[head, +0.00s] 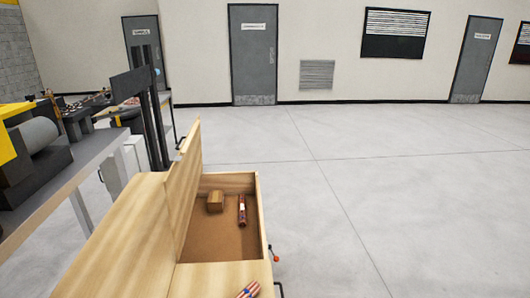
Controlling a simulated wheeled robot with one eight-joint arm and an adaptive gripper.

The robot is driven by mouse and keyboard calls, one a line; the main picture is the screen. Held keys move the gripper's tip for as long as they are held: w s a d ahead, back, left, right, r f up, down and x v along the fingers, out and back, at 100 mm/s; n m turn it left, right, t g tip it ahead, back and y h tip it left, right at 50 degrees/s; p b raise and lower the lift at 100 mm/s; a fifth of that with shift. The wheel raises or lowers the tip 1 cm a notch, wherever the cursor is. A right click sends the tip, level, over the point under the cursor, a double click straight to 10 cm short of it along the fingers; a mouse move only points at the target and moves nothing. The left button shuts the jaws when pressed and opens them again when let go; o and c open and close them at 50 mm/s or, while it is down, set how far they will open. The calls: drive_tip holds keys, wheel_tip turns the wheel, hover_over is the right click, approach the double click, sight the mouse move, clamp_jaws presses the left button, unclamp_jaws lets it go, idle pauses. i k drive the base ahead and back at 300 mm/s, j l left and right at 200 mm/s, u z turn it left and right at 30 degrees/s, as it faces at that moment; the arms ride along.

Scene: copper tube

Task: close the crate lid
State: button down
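A light wooden crate (262,222) stands in the lower middle of the head view with its top open. Its lid (184,190) stands raised and tilted at the left side of the opening. Inside on the brown floor are a small wooden block (215,202) and a dark red tube-like item (242,210) with a pale label. My gripper is not seen in this view.
A striped item (249,290) lies on the wooden top at the bottom edge. A red-knobbed lever (275,254) sticks out at the crate's right side. A workbench with machinery (40,150) stands left. The grey floor (400,190) to the right is clear.

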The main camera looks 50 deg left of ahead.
sight(187, 174)
drive_tip(key=i+l, duration=0.25)
drive_tip(key=i, duration=0.15)
drive_tip(key=i+l, duration=0.25)
drive_tip(key=i, duration=0.2)
drive_tip(key=i+j+u, duration=0.1)
drive_tip(key=i+u, duration=0.2)
drive_tip(key=u, duration=0.15)
drive_tip(key=i+u, duration=0.65)
drive_tip(key=u, duration=0.2)
